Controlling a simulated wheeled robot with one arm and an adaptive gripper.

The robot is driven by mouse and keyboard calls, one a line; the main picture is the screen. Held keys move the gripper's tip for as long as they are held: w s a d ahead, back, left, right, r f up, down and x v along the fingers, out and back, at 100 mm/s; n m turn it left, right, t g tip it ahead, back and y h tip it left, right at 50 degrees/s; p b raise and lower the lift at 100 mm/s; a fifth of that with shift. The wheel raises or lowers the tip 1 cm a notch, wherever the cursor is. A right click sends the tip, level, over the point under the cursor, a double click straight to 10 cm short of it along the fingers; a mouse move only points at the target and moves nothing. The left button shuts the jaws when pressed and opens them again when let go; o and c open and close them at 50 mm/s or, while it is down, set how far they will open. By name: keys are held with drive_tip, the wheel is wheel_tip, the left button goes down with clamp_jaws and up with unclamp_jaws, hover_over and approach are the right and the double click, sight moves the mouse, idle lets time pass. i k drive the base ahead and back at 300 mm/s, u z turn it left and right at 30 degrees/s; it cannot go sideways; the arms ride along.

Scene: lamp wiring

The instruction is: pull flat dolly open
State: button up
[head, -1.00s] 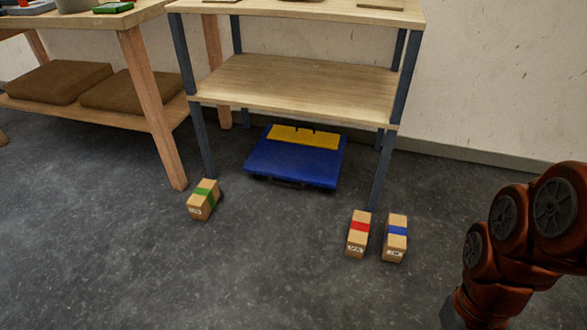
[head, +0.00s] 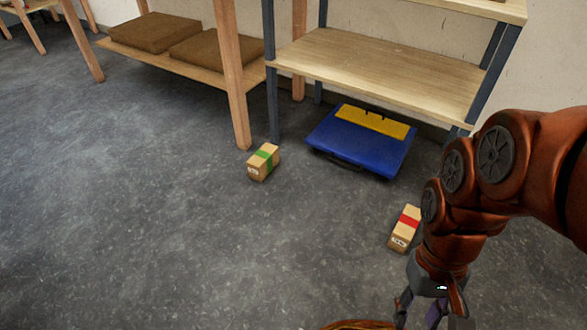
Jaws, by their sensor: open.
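The flat dolly (head: 362,148) is a blue slab with a yellow panel (head: 372,122) towards its back. It lies on the floor under the shelf unit, and a dark handle (head: 335,160) shows along its front edge. My gripper (head: 420,314) is at the bottom right of the head view, fingers pointing down and apart, with nothing seen between them. It is well in front of the dolly and not touching it. The fingertips are near the picture's lower edge.
A green-banded box (head: 263,162) stands front left of the dolly, a red-banded box (head: 405,228) front right, close to my arm in the picture. The shelf unit (head: 385,72) has dark legs around the dolly. A wooden bench (head: 236,85) stands left.

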sight(383, 155)
drive_tip(key=u, duration=2)
drive_tip(key=i, duration=1.65)
drive_tip(key=z, duration=1.65)
